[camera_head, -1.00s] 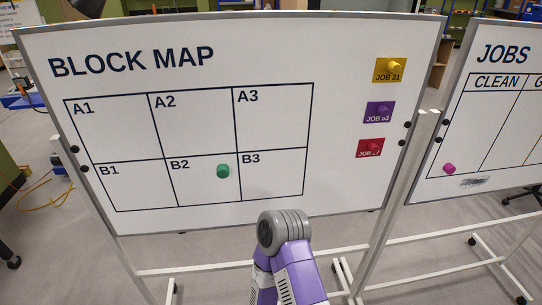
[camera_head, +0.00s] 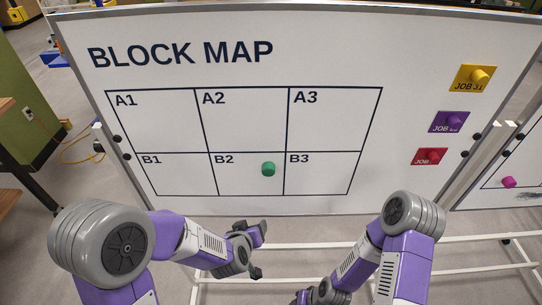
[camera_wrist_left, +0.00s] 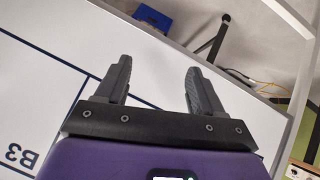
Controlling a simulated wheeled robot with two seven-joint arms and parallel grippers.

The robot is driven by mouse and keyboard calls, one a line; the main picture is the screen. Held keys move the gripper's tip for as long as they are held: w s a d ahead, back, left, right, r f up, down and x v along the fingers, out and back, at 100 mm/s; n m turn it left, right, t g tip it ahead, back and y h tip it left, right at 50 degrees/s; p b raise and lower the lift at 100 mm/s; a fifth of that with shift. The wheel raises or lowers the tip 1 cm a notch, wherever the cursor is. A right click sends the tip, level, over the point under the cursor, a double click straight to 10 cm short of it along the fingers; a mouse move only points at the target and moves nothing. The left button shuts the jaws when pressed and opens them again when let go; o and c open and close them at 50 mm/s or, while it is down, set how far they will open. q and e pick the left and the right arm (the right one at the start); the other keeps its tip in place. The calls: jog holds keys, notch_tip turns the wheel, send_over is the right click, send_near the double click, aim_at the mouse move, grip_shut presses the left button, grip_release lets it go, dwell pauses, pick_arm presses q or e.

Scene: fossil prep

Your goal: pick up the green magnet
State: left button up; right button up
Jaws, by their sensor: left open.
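The green magnet (camera_head: 268,169) is a short round knob stuck on the whiteboard (camera_head: 420,60), in cell B2 near the line to B3. My left gripper (camera_head: 258,252) is open and empty, below the board's lower edge and below the magnet in the head view. In the left wrist view its two dark fingers (camera_wrist_left: 160,82) are spread apart with nothing between them, and the magnet does not show there. My right arm reaches down to the bottom edge of the head view, where its gripper (camera_head: 303,297) is mostly cut off.
Yellow (camera_head: 480,75), purple (camera_head: 449,120) and red (camera_head: 430,155) magnets hold job cards at the board's right. A pink magnet (camera_head: 508,182) is on a second board (camera_head: 520,165). White stand rails (camera_head: 470,252) run below the board. A brown shelf (camera_head: 8,180) stands left.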

aim_at(268, 172)
pick_arm(q)
jog(key=d+r+n+t+p, duration=0.1)
jog(key=d+r+t+p, duration=0.25)
jog(key=r, duration=1.55)
jog(key=shift+t, duration=0.45)
jog(key=x, duration=0.2)
jog(key=b+x, duration=0.1)
jog(key=x, duration=0.2)
jog(key=b+x, duration=0.1)
jog(key=x, duration=0.1)
jog(key=shift+w+d+r, duration=0.15)
jog(key=shift+w+d, duration=0.05)
jog(key=shift+d, duration=0.1)
pick_arm(e)
notch_tip(268, 172, up, 2)
jog(key=shift+w+r, duration=0.1)
jog(key=shift+r, duration=0.05)
pick_arm(q)
jog(key=c, duration=1.1)
jog(key=shift+r, duration=0.1)
